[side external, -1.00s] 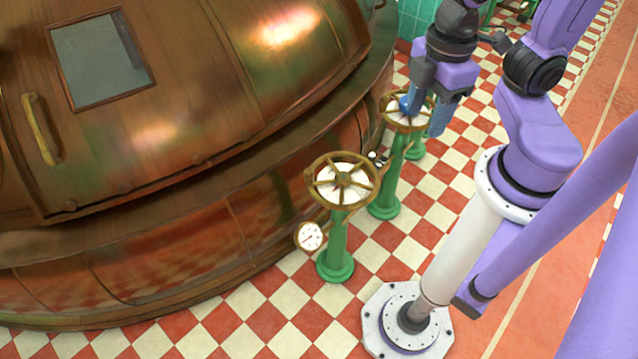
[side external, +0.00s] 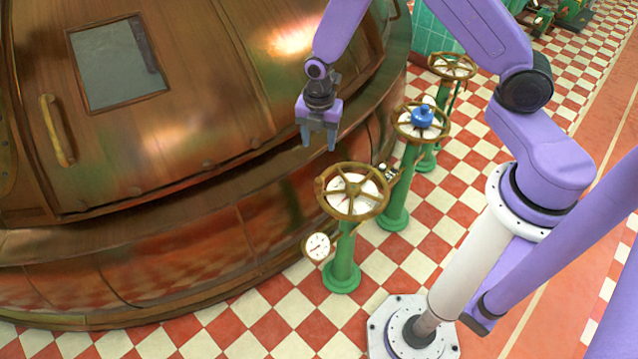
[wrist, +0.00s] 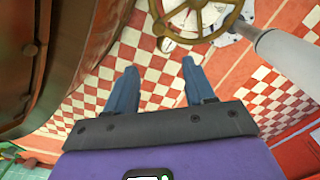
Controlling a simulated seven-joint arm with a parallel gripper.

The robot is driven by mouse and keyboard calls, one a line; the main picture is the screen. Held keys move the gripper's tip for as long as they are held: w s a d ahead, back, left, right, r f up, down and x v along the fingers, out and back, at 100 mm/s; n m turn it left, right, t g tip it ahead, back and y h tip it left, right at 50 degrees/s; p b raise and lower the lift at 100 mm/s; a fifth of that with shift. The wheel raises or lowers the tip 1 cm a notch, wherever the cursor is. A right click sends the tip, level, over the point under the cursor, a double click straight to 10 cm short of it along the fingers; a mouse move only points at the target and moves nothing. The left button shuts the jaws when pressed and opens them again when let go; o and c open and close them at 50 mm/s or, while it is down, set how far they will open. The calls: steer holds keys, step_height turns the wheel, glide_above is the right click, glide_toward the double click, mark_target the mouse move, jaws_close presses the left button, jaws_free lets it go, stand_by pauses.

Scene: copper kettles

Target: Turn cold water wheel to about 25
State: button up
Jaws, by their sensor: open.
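The wheel with the blue hub (side external: 422,117), a brass handwheel over a pale dial, stands on a green pedestal in the middle of the side view. I read no label on it, and its dial reading is too small to tell. My gripper (side external: 319,147) is open and empty, pointing down in the air left of that wheel, near the copper kettle's edge. It also shows in the wrist view (wrist: 160,70), with nothing between its fingers.
A nearer brass wheel (side external: 352,191) with a plain hub has a round gauge (side external: 318,247) beside it; a brass wheel also shows in the wrist view (wrist: 196,20). A third wheel (side external: 452,66) stands farther back. The copper kettle (side external: 215,150) fills the left. Checkered floor surrounds the pedestals.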

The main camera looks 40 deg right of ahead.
mark_target(319, 180)
steer(key=f, duration=1.8)
steer(key=shift+w+d+f, duration=0.2)
steer(key=shift+w, duration=0.05)
jaws_close()
